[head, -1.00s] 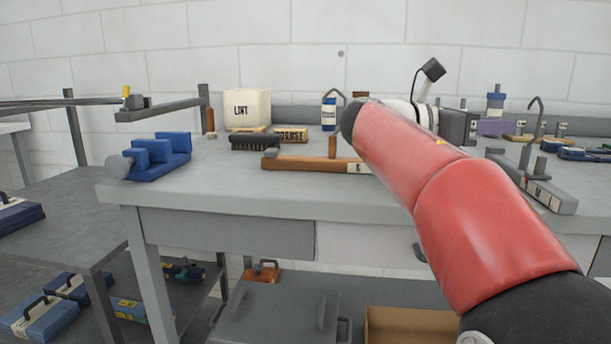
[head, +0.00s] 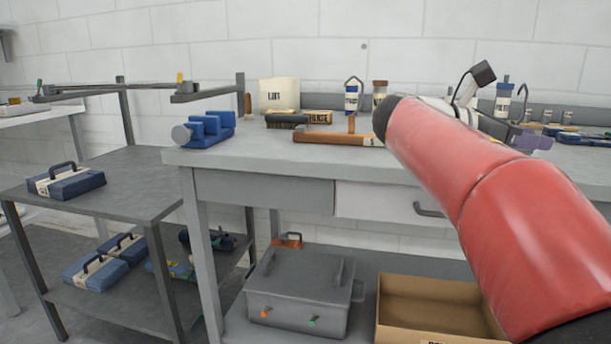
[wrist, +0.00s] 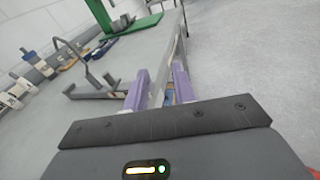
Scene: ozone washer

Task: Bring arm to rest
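My red arm (head: 480,190) reaches from the lower right over the grey workbench (head: 240,160) in the head view. My gripper (head: 530,141) shows in part behind the arm as a purple shape. In the wrist view my gripper (wrist: 160,76) has two purple fingers held apart, with no object seen held between them. The bench edge and the pale floor show beyond the fingers. A grey hooked tool (wrist: 95,88) lies to their left.
On the bench are a blue holder (head: 208,130), a LINT bag (head: 279,94), a brush (head: 286,120) and a brown wooden block (head: 330,138). Below stand a grey lidded box (head: 300,295) and a cardboard box (head: 440,306). A shelf cart (head: 110,183) stands left.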

